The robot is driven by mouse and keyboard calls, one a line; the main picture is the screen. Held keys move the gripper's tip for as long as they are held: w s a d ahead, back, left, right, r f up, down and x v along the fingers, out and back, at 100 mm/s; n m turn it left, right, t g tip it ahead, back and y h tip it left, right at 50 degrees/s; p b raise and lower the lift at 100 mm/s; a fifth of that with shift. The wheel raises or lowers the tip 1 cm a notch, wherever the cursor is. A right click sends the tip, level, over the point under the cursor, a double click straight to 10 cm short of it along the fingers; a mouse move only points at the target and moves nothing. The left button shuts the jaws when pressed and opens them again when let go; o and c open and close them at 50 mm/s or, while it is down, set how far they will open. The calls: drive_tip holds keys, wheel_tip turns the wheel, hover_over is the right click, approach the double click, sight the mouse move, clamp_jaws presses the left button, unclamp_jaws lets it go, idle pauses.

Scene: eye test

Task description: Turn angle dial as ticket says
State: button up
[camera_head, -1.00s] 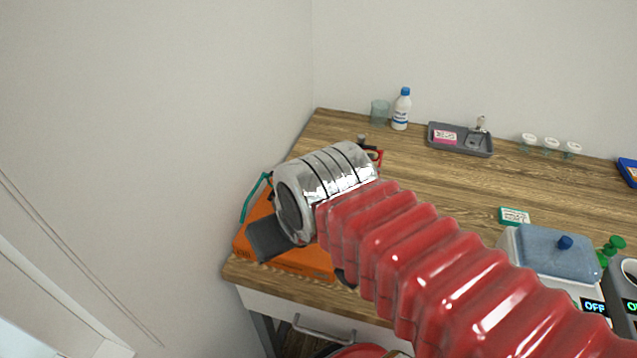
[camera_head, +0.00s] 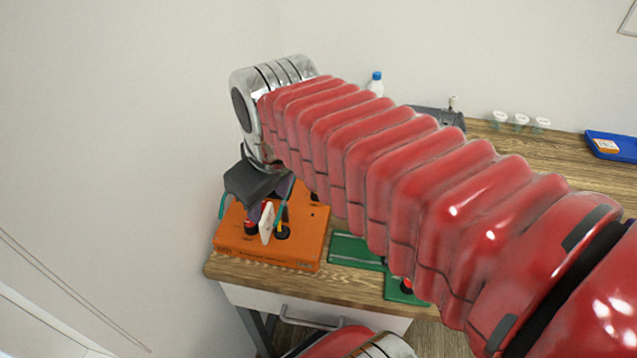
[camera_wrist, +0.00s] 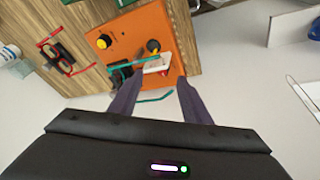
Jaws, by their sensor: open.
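An orange panel box (camera_head: 300,245) sits at the table's left front corner. It also shows in the wrist view (camera_wrist: 178,45). In the wrist view it bears two yellow-and-black knobs, one near its left side (camera_wrist: 104,41) and one near the fingertips (camera_wrist: 153,46). A white piece with red on it (camera_wrist: 160,65) is beside the second knob; the head view shows it as an upright white plate (camera_head: 266,223). I cannot read any dial marks or a ticket. My gripper (camera_wrist: 160,80) is open above the panel, its fingertips close to the white piece; contact is unclear. It also shows in the head view (camera_head: 271,203).
Teal bars (camera_wrist: 123,65) cross near the panel. Green boards (camera_head: 350,250) lie right of it. A blue-capped bottle (camera_head: 376,83), a grey tray (camera_head: 440,115), several white-lidded cups and a blue tray (camera_head: 612,146) stand at the back. My red arm hides much of the table.

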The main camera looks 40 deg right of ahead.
drive_tip(key=w+d+n+g, duration=0.2)
drive_tip(key=w+d+n, duration=0.2)
drive_tip(key=d, duration=0.4)
drive_tip(key=w+d+n+g, duration=0.2)
drive_tip(key=w+d+n, duration=0.1)
drive_tip(key=d, duration=0.5)
drive_tip(key=shift+w+d+r+n+y, duration=0.3)
drive_tip(key=shift+w+n, duration=0.1)
drive_tip(key=shift+w, duration=0.25)
drive_tip(key=shift+a, duration=0.1)
wheel_tip(320, 180, down, 14)
drive_tip(key=shift+s+a+r, duration=0.1)
drive_tip(key=shift+s+a, duration=0.05)
drive_tip(key=shift+c, duration=0.6)
